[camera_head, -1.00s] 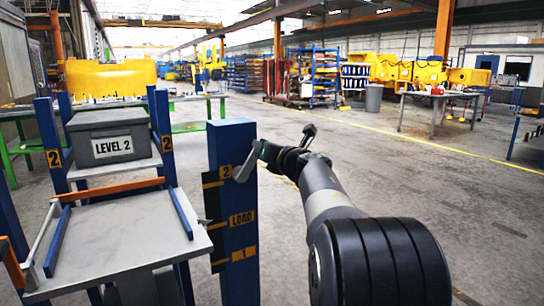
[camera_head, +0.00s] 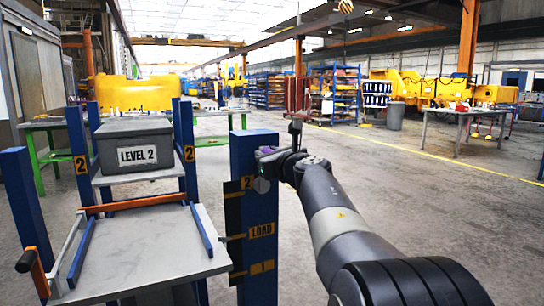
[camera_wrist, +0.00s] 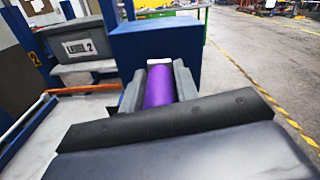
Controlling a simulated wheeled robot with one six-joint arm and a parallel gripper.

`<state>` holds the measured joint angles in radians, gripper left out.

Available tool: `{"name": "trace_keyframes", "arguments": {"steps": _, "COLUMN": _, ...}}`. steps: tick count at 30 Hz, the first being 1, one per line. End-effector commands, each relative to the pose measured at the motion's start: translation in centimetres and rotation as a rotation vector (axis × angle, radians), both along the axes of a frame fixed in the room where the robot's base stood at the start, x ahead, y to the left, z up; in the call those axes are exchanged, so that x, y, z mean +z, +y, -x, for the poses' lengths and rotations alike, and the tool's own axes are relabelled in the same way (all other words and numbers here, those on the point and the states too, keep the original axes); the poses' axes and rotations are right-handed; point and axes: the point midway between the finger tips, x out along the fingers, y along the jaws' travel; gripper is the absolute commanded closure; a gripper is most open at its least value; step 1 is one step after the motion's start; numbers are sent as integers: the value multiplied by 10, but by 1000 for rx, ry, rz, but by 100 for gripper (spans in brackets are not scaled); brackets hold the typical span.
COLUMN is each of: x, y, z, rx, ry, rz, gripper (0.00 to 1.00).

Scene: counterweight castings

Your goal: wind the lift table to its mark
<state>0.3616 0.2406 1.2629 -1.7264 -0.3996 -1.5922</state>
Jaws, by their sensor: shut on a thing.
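The lift table (camera_head: 150,255) is a grey plate with blue side rails, at the lower left of the head view. A blue post (camera_head: 258,215) right of it carries a black strip with orange ticks and the labels 2, LOAD (camera_head: 262,230) and 1. I cannot tell which tick the table lines up with. My gripper (camera_head: 270,156) is at the top of the post. In the wrist view its two grey fingers are shut on a purple crank handle (camera_wrist: 158,88). Most of the crank is hidden; a grey part of it (camera_head: 262,185) shows below the gripper.
A grey LEVEL 2 bin (camera_head: 135,141) stands on a shelf between blue posts behind the table. Open floor (camera_head: 400,200) lies to the right.

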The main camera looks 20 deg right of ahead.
Motion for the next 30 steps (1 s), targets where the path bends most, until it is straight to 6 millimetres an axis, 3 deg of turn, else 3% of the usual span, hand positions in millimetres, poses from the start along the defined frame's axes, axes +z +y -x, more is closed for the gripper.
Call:
{"name": "trace_keyframes", "arguments": {"steps": 12, "x": 0, "y": 3, "z": 0, "rx": 6, "ry": 1, "rz": 11, "gripper": 100}}
{"name": "trace_keyframes", "arguments": {"steps": 13, "x": 0, "y": 3, "z": 0, "rx": 6, "ry": 1, "rz": 11, "gripper": 69}}
{"name": "trace_keyframes", "arguments": {"steps": 18, "x": -1, "y": 2, "z": 0, "rx": 5, "ry": 2, "rz": 8, "gripper": 55}}
{"name": "trace_keyframes", "arguments": {"steps": 30, "x": -1, "y": 1, "z": 9, "rx": 2, "ry": 1, "rz": 6, "gripper": 53}}
